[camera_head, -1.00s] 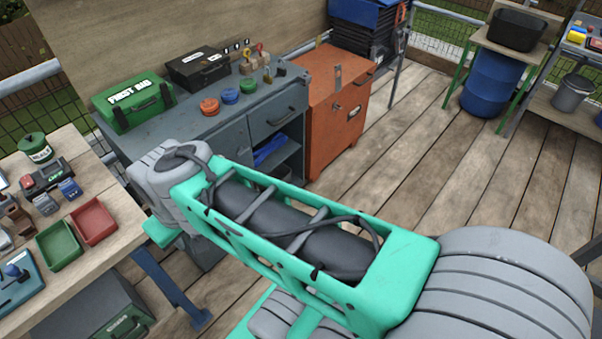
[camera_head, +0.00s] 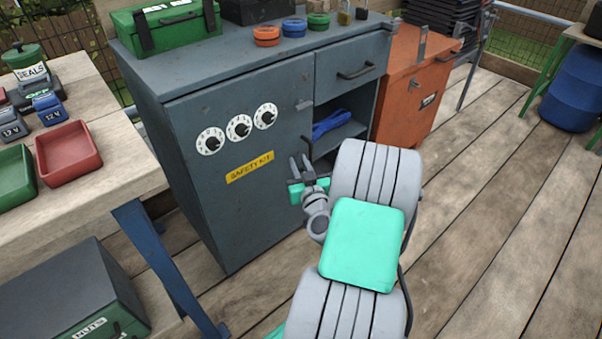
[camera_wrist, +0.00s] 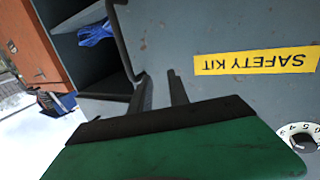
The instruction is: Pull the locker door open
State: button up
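The locker door (camera_head: 228,175) is grey, with three white dials and a yellow "SAFETY KIT" label (camera_head: 250,167). It looks shut. Its dark bar handle (camera_head: 306,147) runs up the door's right edge; it also shows in the wrist view (camera_wrist: 122,45), where the door appears upside down. My gripper (camera_head: 300,162) is in front of the door, right of the label and near the handle's lower end. In the wrist view its two fingers (camera_wrist: 162,88) stand apart with no handle clearly between them. I cannot tell whether a finger touches the handle.
Right of the door are a drawer (camera_head: 352,75) and an open shelf (camera_head: 340,138) with a blue item. An orange cabinet (camera_head: 405,100) stands beyond. A wooden table (camera_head: 100,190) with trays is at the left. The plank floor (camera_head: 480,190) at the right is clear.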

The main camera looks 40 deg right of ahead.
aim_at(311, 153)
jog(key=s+d+f+m+h, duration=0.2)
jog(key=d+f+h, duration=0.1)
jog(key=d, duration=0.1)
jog(key=shift+g, duration=0.4)
jog(key=p+x, duration=0.1)
jog(key=x, duration=0.6)
jog(key=shift+w+r+p, duration=0.15)
jog(key=shift+r+p, duration=0.05)
jog(key=shift+p, duration=0.2)
jog(key=shift+c, duration=0.5)
grip_shut()
